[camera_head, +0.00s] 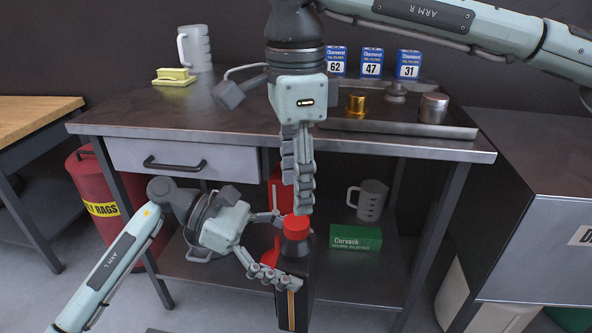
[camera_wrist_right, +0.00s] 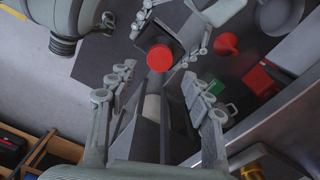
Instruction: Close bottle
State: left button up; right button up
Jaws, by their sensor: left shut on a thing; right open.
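A dark, square-sided bottle (camera_head: 291,310) with a grey shoulder and a red cap (camera_head: 296,226) stands out in front of the workbench. The cap sits at the top of the neck; whether it is tight cannot be told. My left gripper (camera_head: 287,250) is shut around the upper part of the bottle. My right gripper (camera_head: 304,208) points straight down just above the cap, edge-on in the head view. In the right wrist view, my right gripper (camera_wrist_right: 157,74) is open, its fingers apart, with the round red cap (camera_wrist_right: 160,58) between and beyond the fingertips.
A red bin (camera_head: 95,190) is at left.

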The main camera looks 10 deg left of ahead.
aim_at(297, 221)
pick_arm(q)
jog(key=shift+r, duration=0.15)
pick_arm(e)
notch_tip(297, 221, down, 6)
jog(key=shift+f, duration=0.25)
jog(key=shift+c, duration=0.3)
grip_shut()
jog(key=shift+o, duration=1)
grip_release()
notch_tip(297, 221, up, 12)
